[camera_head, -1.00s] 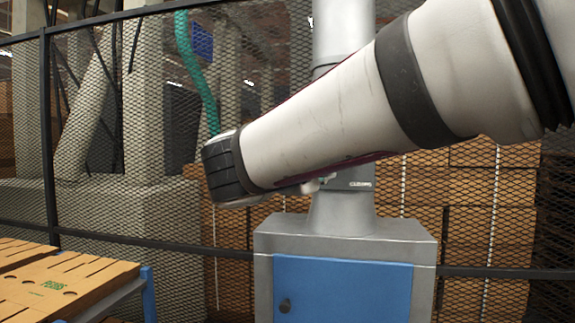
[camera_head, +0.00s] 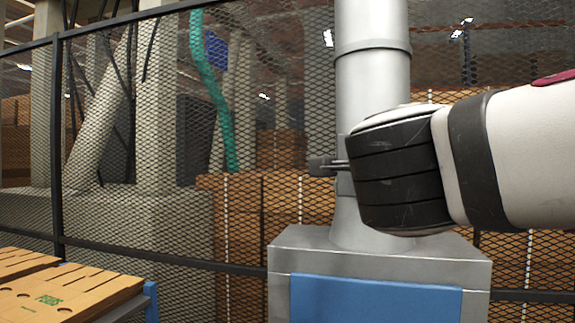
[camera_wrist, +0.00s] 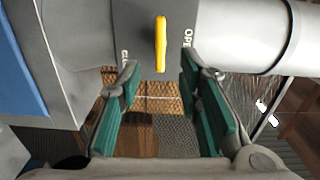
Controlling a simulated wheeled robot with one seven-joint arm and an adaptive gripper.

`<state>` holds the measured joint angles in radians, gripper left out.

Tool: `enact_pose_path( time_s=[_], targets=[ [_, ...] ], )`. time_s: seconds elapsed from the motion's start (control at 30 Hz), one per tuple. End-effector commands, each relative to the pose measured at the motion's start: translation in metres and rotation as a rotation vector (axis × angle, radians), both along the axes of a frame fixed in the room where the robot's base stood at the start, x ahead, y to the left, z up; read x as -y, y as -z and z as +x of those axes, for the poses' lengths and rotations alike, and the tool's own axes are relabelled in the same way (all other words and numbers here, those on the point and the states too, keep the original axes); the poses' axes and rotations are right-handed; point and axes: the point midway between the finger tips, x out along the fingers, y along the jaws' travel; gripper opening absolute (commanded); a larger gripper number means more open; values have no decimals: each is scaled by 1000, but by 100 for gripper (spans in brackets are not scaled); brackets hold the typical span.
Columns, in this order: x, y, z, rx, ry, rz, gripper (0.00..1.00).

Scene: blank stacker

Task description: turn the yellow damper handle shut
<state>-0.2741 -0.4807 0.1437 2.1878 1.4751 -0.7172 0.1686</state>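The yellow damper handle (camera_wrist: 161,43) shows in the wrist view as a narrow bar on a grey plate (camera_wrist: 140,20) on the duct. "OPEN" lettering is right of it; lettering to the left is partly hidden by a finger. My gripper (camera_wrist: 158,78) is open, its green-padded fingers apart and empty. The handle lies in line with the gap, just beyond the fingertips, with no visible contact.
A grey cabinet (camera_head: 300,245) with a blue door (camera_head: 375,300) stands under the duct. A mesh fence (camera_head: 270,150) runs behind, with stacked boxes beyond it. A green hose (camera_head: 198,60) hangs at upper left.

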Motion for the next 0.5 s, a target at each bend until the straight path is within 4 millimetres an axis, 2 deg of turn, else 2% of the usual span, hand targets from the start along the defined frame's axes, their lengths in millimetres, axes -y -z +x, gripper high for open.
enact_pose_path(
  time_s=[0.03,0.2,0.5],
  targets=[
    [3,3,12,-3,1,0,32],
    [13,2,43,-2,1,0,32],
    [25,1,79,0,0,0,32]
  ],
)
